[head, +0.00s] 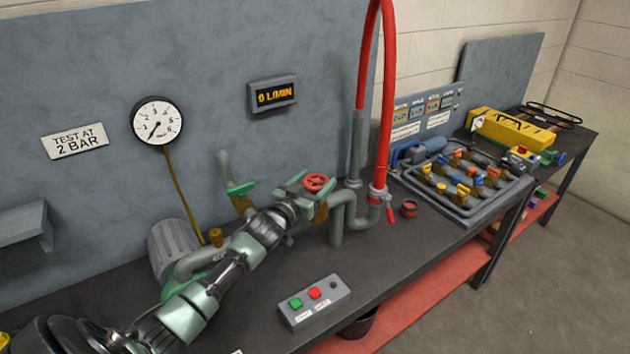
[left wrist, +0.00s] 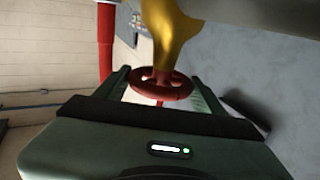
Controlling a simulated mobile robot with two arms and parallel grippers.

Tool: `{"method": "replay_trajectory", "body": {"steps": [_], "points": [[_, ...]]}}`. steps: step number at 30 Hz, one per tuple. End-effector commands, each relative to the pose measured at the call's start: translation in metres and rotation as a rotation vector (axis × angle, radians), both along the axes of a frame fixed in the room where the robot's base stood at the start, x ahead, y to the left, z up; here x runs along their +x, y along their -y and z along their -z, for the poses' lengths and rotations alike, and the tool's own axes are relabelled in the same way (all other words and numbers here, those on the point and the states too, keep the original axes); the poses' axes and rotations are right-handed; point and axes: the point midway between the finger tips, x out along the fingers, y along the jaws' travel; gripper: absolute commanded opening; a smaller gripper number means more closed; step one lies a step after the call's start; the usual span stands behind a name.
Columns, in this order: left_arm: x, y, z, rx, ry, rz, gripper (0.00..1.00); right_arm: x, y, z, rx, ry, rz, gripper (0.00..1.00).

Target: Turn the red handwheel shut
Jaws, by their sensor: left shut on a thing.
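The red handwheel (head: 316,182) sits on the pipework at the middle of the bench. In the left wrist view the handwheel (left wrist: 163,84) lies between my two fingers, in front of a yellow valve body (left wrist: 174,38). My left gripper (head: 305,188) reaches in from the lower left and is shut on the handwheel; it also shows in the left wrist view (left wrist: 160,78). The gripper partly hides the valve below the wheel. My right gripper is not in view.
A red hose (head: 387,80) rises just right of the handwheel. A flow display (head: 272,95) reads 0 L/MIN, beside a round gauge (head: 157,122). A button box (head: 315,302) stands in front on the dark bench. A tray of valves (head: 466,183) is further right.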

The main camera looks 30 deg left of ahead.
Motion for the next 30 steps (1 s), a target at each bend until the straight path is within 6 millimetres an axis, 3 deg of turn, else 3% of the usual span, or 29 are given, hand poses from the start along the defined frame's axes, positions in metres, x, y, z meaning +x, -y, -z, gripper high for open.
{"method": "replay_trajectory", "body": {"steps": [6,7,9,20,30], "points": [[0.001,-0.001,-0.003,0.000,0.005,-0.001,0.29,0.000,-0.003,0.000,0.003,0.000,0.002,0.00],[0.001,-0.001,-0.003,0.000,0.005,-0.001,0.77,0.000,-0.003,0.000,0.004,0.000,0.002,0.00],[0.001,-0.001,-0.002,-0.001,0.004,-0.001,0.91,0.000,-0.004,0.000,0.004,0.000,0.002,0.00],[-0.003,0.000,0.001,-0.001,0.000,-0.001,0.91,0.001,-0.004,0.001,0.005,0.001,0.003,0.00],[-0.049,0.003,0.004,-0.001,-0.001,0.000,0.91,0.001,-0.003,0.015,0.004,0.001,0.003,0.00]]}}
